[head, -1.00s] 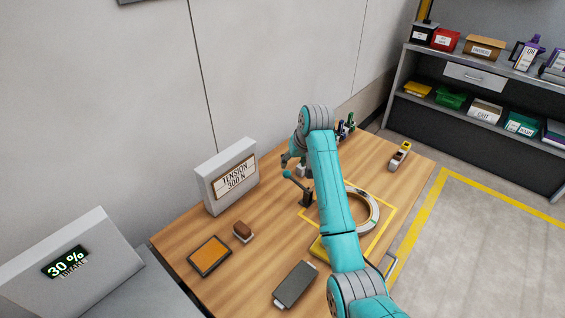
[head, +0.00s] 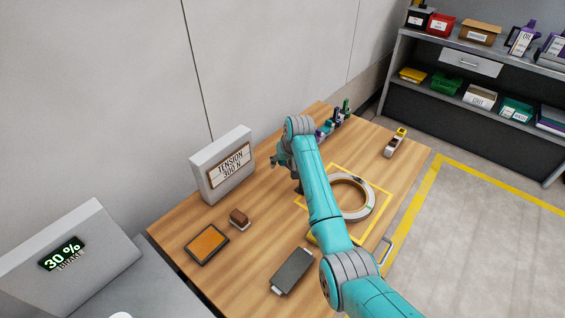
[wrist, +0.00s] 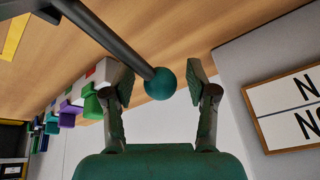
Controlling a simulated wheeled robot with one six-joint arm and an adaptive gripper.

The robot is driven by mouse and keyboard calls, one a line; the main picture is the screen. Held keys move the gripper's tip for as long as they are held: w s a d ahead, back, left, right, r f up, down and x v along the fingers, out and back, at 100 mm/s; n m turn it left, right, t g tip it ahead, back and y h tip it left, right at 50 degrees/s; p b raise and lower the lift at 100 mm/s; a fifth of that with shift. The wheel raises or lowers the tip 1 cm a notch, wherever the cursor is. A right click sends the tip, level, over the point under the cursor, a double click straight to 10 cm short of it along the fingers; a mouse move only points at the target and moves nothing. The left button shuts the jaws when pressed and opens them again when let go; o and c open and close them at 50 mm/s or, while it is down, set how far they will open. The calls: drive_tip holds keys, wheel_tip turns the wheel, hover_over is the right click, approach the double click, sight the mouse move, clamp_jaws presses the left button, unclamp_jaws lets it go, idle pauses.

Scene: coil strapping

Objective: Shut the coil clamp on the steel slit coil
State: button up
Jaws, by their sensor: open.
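The steel slit coil (head: 371,207) lies flat on the wooden table inside a yellow square outline, partly behind my arm. The coil clamp (head: 298,188) stands at the coil's left side, mostly hidden by my arm in the head view. In the wrist view its dark lever (wrist: 112,38) ends in a teal ball knob (wrist: 160,84). My gripper (wrist: 158,76) is open, with one finger on each side of the knob. A gap shows on both sides, wider at the right. In the head view my gripper (head: 276,162) hides the knob.
A grey "TENSION 300 N" sign (head: 210,187) stands close to the left of my gripper. An orange-topped tray (head: 206,244), brown block (head: 239,218) and dark grey slab (head: 292,271) lie in front. Small coloured items (head: 335,118) stand at the back.

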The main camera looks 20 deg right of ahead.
clamp_jaws()
idle(0.3)
drive_tip(key=r+t+y, duration=0.1)
drive_tip(key=s+r+t, duration=0.1)
drive_tip(key=d+r+t+y, duration=0.1)
drive_tip(key=shift+s+r+t+y, duration=0.15)
drive_tip(key=shift+s+t+y, duration=0.15)
drive_tip(key=shift+t, duration=0.1)
drive_tip(key=shift+s+d+r+m+t+y, duration=0.15)
drive_tip(key=shift+s+d+r+t+y, duration=0.25)
drive_tip(key=shift+t, duration=0.2)
drive_tip(key=shift+s+d+r+m+t+y, duration=0.15)
drive_tip(key=shift+s+r+t+y, duration=0.15)
drive_tip(key=shift+r+t, duration=0.25)
drive_tip(key=shift+s+d+r+t+y, duration=0.35)
drive_tip(key=shift+s+t+y, duration=0.1)
drive_tip(key=shift+t, duration=0.2)
drive_tip(key=shift+s+d+r+t+y, duration=0.35)
drive_tip(key=shift+s+t, duration=0.1)
drive_tip(key=shift+t, duration=0.15)
drive_tip(key=shift+s+d+r, duration=0.1)
drive_tip(key=shift+s+d, duration=0.05)
drive_tip(key=shift+s, duration=0.25)
